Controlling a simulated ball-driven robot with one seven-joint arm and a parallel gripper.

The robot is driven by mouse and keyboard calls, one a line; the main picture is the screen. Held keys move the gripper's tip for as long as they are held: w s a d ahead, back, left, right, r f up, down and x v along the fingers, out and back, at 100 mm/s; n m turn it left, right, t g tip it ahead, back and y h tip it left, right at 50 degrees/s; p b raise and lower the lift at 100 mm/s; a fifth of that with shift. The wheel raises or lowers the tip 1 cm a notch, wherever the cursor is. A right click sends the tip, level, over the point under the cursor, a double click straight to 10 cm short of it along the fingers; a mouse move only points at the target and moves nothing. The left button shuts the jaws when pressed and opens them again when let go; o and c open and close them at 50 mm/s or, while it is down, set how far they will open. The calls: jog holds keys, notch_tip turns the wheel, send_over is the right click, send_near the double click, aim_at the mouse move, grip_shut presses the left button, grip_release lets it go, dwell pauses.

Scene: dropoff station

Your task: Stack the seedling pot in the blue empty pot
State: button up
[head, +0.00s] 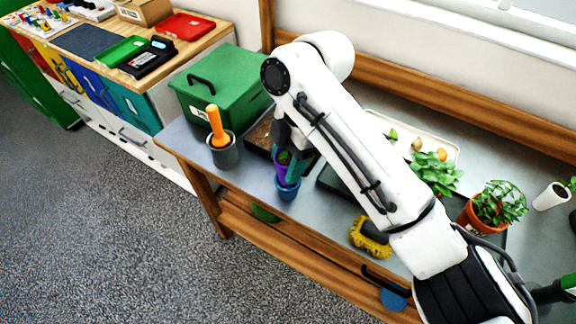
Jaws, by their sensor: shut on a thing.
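The seedling pot is a small purple pot (281,172) with a bit of green at its top. My gripper (291,161) is shut on it, pointing down, and its dark and teal fingers hide part of the pot. The blue pot (287,192) stands upright on the grey bench near the front edge, directly below the purple pot. The purple pot's lower end meets or overlaps the blue rim in the head view. I cannot tell how deep it sits inside or whether it touches.
A grey cup (224,155) with an orange-handled tool stands left of the pots. A green lidded box (222,88) is behind it. A yellow and black object (370,238) lies to the right. Leafy plants and a terracotta pot (470,218) stand further right, partly behind my arm.

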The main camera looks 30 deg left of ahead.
aim_at(288, 159)
jog(key=shift+w+a+f, duration=0.25)
jog(key=shift+w+f, duration=0.25)
jog(key=shift+f, duration=0.15)
jog(key=shift+w+a+f, duration=0.25)
jog(key=shift+w+f, duration=0.2)
jog(key=shift+f, duration=0.15)
notch_tip(288, 159, down, 3)
jog(key=shift+f+p, duration=0.15)
jog(key=shift+p, duration=0.35)
jog(key=shift+f+b, duration=0.3)
jog(key=shift+f, duration=0.05)
jog(key=shift+f, duration=0.25)
